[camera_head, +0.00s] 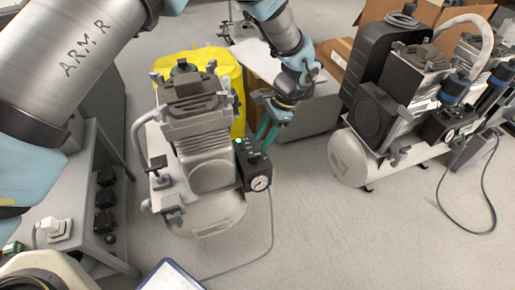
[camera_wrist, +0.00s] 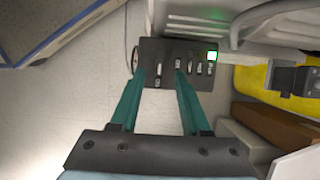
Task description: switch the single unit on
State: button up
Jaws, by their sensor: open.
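The single unit (camera_head: 200,125) is a compressor with one ribbed grey pump head on a light tank, at the centre left of the head view. Its dark control box (camera_head: 253,165), with a round gauge, is on its right side. In the wrist view the control box (camera_wrist: 176,50) shows several small switches and a lit green light (camera_wrist: 212,55). My gripper (camera_head: 262,138) is open, with its two teal fingers reaching to the box. In the wrist view the fingertips (camera_wrist: 160,70) are apart at the box's near edge, nothing between them but the box face; contact is unclear.
A larger compressor (camera_head: 350,158) with a black housing stands at the right, its cable on the floor. A yellow bin (camera_head: 238,90) and cardboard boxes (camera_head: 335,50) are behind. A grey bench with sockets (camera_head: 85,185) is at the left. The front-right floor is mostly clear.

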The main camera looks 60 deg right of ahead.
jog(key=v, duration=0.5)
jog(key=shift+r, duration=0.1)
dwell(0.4)
